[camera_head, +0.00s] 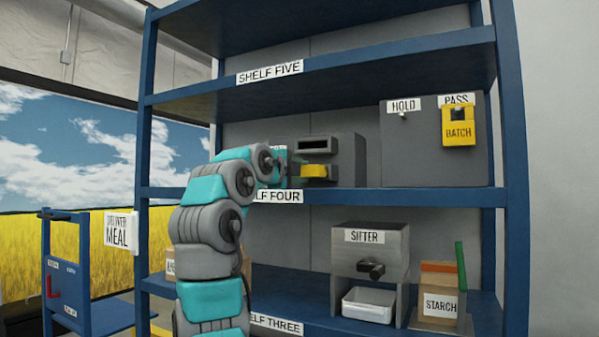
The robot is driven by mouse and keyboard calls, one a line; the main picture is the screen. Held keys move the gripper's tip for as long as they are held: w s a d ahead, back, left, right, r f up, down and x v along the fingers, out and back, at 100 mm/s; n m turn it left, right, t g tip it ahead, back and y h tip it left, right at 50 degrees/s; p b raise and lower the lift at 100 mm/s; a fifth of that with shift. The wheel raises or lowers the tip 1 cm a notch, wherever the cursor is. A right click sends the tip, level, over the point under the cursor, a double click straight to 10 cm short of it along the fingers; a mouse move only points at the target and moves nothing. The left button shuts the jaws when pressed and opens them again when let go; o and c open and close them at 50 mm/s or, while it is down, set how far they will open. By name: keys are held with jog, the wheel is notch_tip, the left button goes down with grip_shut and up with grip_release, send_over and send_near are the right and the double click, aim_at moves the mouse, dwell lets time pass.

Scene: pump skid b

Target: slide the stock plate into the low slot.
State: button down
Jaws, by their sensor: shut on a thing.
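A grey box (348,158) with slots in its front stands on shelf four. Its upper slot (320,143) shows as a dark, empty opening. A yellow plate (314,171), which I take to be the stock plate, is at the lower part of the box's front, at the height of the low slot. No lettering on it can be read. My gripper (298,170) is shut on its left side, just left of the box front. My arm and the small size hide the fingertips partly. I cannot tell whether the plate is inside the slot or only in front of it.
A grey board with HOLD and PASS labels (437,150) stands right on shelf four; a yellow BATCH plate (459,126) hangs under PASS. A blue upright (513,170) bounds the right.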

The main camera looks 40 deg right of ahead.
jog(key=shift+x, duration=0.8)
jog(key=shift+c, duration=2.3)
grip_release()
jog(key=shift+a, duration=0.1)
jog(key=b+v, duration=0.1)
jog(key=v, duration=0.6)
jog(key=shift+s+a, duration=0.2)
jog(key=shift+a, duration=0.15)
jog(key=shift+w, duration=0.1)
